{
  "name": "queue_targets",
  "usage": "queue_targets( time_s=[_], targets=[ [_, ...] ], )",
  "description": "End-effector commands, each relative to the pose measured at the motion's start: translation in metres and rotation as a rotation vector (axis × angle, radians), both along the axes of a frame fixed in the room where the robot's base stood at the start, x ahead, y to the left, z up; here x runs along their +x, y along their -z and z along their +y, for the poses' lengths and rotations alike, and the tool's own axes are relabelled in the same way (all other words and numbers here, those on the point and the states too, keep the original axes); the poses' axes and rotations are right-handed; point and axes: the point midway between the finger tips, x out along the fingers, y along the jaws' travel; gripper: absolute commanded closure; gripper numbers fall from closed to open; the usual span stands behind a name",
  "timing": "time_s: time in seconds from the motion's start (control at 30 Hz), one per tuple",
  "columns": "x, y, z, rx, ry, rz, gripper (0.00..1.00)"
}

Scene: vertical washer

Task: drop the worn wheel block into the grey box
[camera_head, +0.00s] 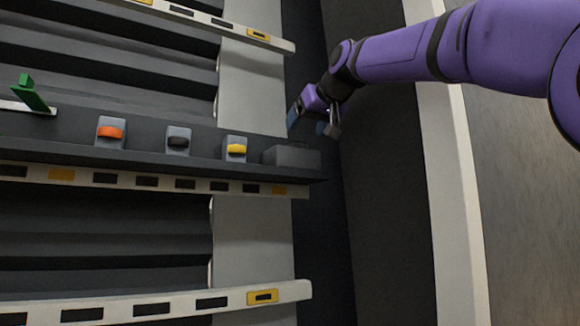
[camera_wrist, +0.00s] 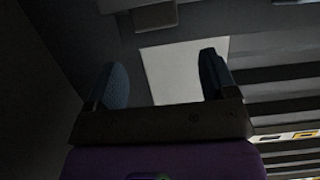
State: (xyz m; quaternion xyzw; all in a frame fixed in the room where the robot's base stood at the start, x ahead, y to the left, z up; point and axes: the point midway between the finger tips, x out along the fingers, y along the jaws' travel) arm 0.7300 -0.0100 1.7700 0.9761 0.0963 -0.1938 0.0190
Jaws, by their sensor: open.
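Three small grey wheel blocks stand in a row on the dark shelf: one with an orange wheel (camera_head: 111,132), one with a black wheel (camera_head: 178,140) and one with a yellow wheel (camera_head: 236,149). I cannot tell from wear marks which is the worn one. The grey box (camera_head: 291,156) sits at the shelf's right end, right of the yellow-wheel block. My gripper (camera_head: 309,124) is open, above and slightly right of the box in the head view. In the wrist view its two blue-grey fingers (camera_wrist: 162,85) stand wide apart with nothing between them.
A green angled piece (camera_head: 30,93) stands at the shelf's left. Pale slotted rails (camera_head: 150,183) run along the shelf and the levels above and below. A dark open strip (camera_head: 325,230) lies right of the rack. A dim grey shape (camera_wrist: 155,15) shows at the wrist view's top.

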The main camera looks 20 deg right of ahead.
Motion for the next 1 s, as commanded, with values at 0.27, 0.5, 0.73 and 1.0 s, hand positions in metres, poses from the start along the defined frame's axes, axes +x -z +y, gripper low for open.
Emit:
queue_targets(
  time_s=[0.27, 0.5, 0.73, 1.0],
  targets=[
    [-0.039, -0.016, -0.008, 0.0, 0.001, 0.0, 0.22],
    [-0.048, -0.02, -0.01, 0.0, -0.001, 0.001, 0.22],
    [-0.048, -0.02, -0.01, 0.0, 0.0, 0.001, 0.22],
    [-0.051, -0.012, -0.009, -0.003, 0.004, 0.016, 0.22]
  ],
)
